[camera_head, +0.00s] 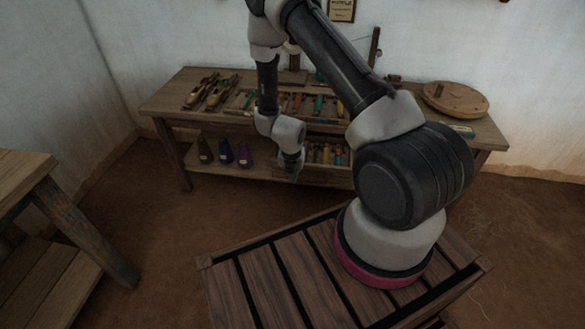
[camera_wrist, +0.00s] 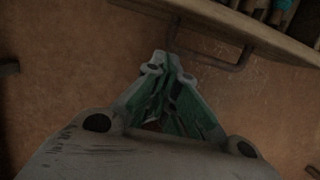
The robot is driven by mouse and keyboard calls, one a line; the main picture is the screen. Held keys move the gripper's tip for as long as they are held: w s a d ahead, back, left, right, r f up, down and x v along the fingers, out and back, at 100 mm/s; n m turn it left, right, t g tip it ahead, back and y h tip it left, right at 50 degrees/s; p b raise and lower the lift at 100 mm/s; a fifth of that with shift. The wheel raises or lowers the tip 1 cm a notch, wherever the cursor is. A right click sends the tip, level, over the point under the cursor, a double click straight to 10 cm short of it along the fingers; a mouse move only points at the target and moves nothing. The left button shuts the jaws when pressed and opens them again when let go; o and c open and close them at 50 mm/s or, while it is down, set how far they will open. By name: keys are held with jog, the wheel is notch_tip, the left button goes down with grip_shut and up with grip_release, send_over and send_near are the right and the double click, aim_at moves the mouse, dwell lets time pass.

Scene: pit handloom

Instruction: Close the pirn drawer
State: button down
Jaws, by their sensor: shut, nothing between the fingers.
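The pirn drawer (camera_head: 340,178) sits under the top of the wooden table, behind my arm in the head view. It stands open, with coloured pirns (camera_head: 325,153) showing inside. In the wrist view the drawer's wooden front (camera_wrist: 235,22) crosses the top right. Its dark bar handle (camera_wrist: 212,63) sticks out toward me. In the head view my gripper (camera_head: 292,175) hangs at the drawer's front left, and my arm hides part of the drawer.
The wooden table (camera_head: 160,100) carries shuttles (camera_head: 210,90), a tray of coloured items and a round wooden disc (camera_head: 455,98). Yarn cones (camera_head: 225,152) stand on its lower shelf, left of the drawer. Another wooden bench (camera_head: 30,185) stands at the left. The floor between is clear.

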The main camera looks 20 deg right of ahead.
jog(key=shift+w+d+f, duration=0.15)
jog(key=shift+w+d, duration=0.4)
jog(key=shift+w, duration=0.3)
jog(key=shift+w+d+f, duration=0.15)
jog(key=shift+w+d, duration=0.4)
jog(key=shift+w, duration=0.3)
jog(key=shift+d, duration=0.1)
